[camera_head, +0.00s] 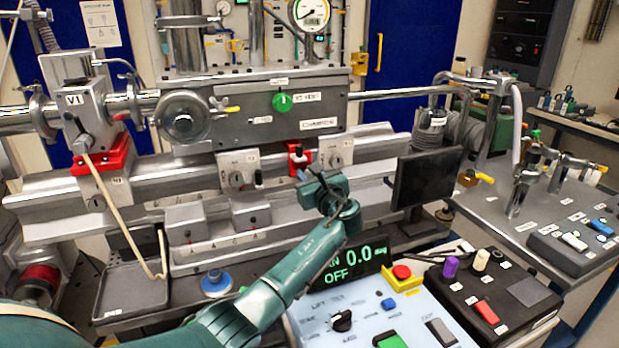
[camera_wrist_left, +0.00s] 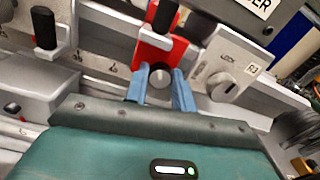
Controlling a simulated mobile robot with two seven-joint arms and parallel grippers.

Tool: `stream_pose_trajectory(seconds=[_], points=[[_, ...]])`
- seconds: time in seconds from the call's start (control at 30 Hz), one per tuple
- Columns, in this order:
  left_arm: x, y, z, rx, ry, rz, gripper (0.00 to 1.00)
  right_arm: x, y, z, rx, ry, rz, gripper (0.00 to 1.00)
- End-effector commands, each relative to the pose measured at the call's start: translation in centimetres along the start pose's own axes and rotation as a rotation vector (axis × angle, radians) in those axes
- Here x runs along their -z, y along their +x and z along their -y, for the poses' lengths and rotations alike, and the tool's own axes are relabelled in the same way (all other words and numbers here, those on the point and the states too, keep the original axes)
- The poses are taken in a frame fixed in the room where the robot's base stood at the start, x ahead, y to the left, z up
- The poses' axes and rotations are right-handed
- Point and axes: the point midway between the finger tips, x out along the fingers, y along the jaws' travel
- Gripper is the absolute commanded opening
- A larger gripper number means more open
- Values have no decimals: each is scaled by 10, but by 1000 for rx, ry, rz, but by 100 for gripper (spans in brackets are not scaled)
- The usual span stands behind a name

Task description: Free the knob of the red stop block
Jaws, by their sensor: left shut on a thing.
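The red stop block (camera_head: 299,162) sits on the grey rail behind the bench, with a black lever on it. It also shows in the left wrist view (camera_wrist_left: 151,49), where the silver round knob (camera_wrist_left: 159,88) is at its front lower side. My left gripper (camera_head: 305,174) reaches up to the block from the front. In the wrist view its two blue fingers (camera_wrist_left: 160,92) stand either side of the knob and are shut on it. In the head view the gripper hides the knob. My right gripper is not in view.
A grey carriage with a dial marked LOCK (camera_wrist_left: 228,82) stands close to the right of the block. Another carriage (camera_head: 238,170) is on its left. A monitor (camera_head: 425,180) stands to the right, and a control panel (camera_head: 375,315) lies below my arm.

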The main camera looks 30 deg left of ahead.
Motion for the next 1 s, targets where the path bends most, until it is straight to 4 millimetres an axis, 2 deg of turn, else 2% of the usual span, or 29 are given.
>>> stream_pose_trajectory(seconds=[1.0], points=[[4,-1,0,0,-922,-3,2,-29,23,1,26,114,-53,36]])
